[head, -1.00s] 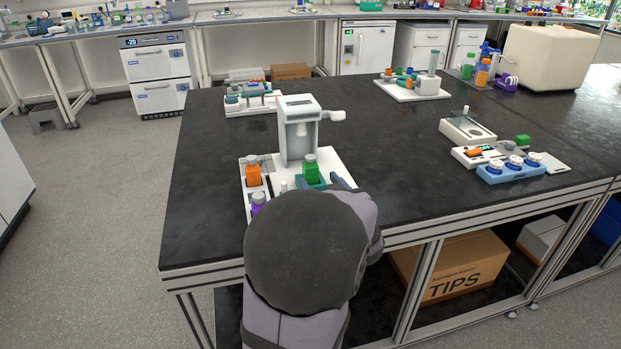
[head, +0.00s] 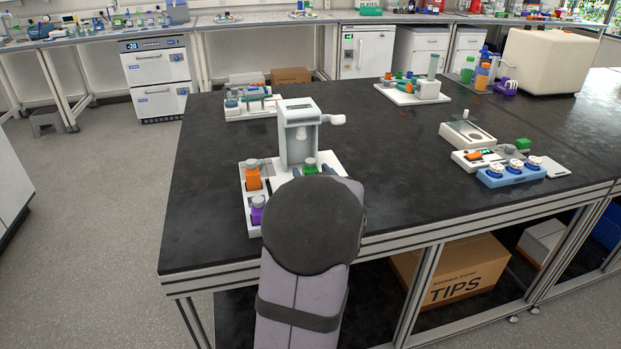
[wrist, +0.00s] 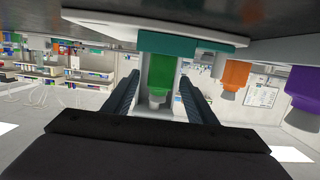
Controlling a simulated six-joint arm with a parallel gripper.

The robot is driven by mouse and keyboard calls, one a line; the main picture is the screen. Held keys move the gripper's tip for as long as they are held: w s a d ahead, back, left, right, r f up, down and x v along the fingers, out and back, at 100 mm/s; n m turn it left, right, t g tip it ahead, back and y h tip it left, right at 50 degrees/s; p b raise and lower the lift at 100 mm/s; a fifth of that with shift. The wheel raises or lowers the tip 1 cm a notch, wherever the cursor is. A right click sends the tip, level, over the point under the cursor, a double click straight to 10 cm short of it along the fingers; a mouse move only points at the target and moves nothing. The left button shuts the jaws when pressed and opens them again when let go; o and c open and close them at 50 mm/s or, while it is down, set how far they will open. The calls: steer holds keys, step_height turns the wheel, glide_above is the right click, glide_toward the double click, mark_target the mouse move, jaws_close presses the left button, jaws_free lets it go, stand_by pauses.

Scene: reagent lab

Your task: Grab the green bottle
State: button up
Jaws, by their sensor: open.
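The green bottle (head: 310,166) stands on the white tray (head: 342,158) on the black bench, mostly hidden behind my arm in the head view. In the wrist view, which is upside down, the green bottle (wrist: 161,72) with its grey cap sits in a teal holder. My gripper (wrist: 158,88) is open, with one dark finger on each side of the bottle. Gaps show between the fingers and the bottle, so they look apart from it. In the head view the fingers are almost wholly hidden behind my arm.
An orange bottle (head: 253,178) and a purple bottle (head: 257,212) stand on the tray left of the green one. A tall grey-white device (head: 298,135) stands just behind. A blue rack (head: 510,172) is far right. The bench between is clear.

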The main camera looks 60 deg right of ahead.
steer(key=shift+c, duration=0.4)
steer(key=c, duration=1)
steer(key=shift+c, duration=0.8)
steer(key=shift+r, duration=0.15)
